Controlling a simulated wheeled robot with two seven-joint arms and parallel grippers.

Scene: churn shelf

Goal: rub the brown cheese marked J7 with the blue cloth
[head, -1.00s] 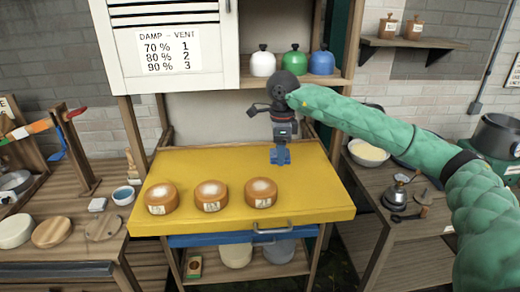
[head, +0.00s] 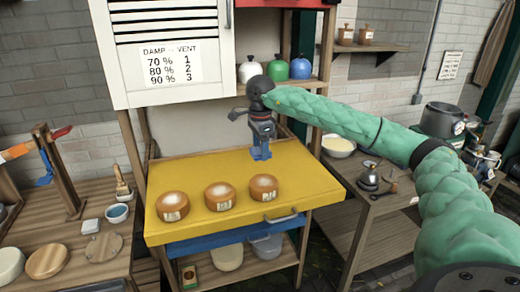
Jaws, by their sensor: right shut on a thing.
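My right gripper (head: 261,146) points down and is shut on the blue cloth (head: 261,153). The cloth shows above and behind the right cheese in the picture, apart from it. My left gripper is not in view.
A white louvred cabinet (head: 170,30) with a damp-vent chart hangs above left. White, green and blue lidded jars stand on the shelf behind. A wooden rack (head: 60,170) with coloured pieces is at left. A side table (head: 350,215) with a metal pot is at right.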

